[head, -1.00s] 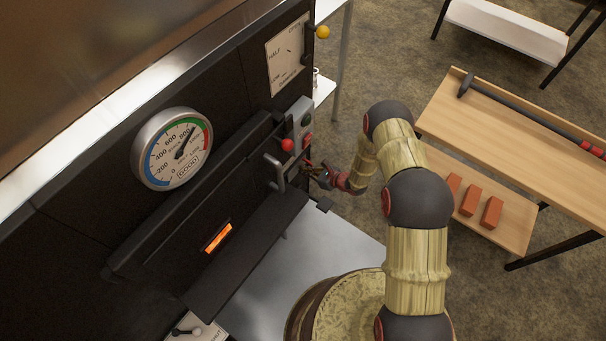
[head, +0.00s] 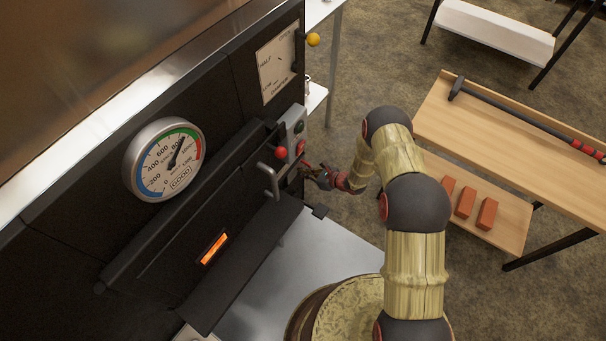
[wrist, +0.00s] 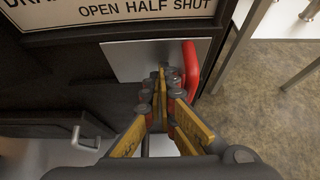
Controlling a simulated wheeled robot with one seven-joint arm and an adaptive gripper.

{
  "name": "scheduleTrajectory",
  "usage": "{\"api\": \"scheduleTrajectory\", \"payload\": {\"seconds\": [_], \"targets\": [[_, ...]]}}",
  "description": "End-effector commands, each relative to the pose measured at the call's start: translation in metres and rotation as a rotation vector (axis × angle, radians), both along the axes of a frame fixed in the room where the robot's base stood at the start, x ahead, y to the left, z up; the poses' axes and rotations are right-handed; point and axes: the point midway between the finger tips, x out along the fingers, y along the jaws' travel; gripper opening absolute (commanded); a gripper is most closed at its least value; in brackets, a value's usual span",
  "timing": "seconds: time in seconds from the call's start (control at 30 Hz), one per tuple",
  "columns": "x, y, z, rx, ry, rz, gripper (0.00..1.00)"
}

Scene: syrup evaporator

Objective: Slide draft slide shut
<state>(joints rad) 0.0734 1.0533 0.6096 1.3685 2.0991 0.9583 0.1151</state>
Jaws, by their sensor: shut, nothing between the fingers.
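The draft slide is a bare grey metal plate (wrist: 140,60) under a sign reading OPEN HALF SHUT in the wrist view. A red upright handle (wrist: 191,66) stands at the plate's right end. My gripper (wrist: 162,76) is shut and empty in front of the plate. Its fingertips are just left of the red handle; I cannot tell whether they touch it.
A grey bar handle (head: 270,181) and a red ball knob (head: 281,153) stick out near my gripper in the head view. A wooden bench (head: 500,150) stands to the right, with open floor between.

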Motion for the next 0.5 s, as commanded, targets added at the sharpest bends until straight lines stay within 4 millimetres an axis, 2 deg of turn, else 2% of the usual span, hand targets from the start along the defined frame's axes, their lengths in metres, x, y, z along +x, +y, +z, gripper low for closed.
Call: {"api": "scheduleTrajectory", "payload": {"seconds": [0.03,0.3,0.5], "targets": [[0.008,0.007,0.01,0.006,-0.023,0.01,0.0],[0.002,0.011,0.009,0.006,-0.023,0.007,0.0],[-0.008,-0.002,0.014,0.005,-0.023,0.007,0.0]]}}
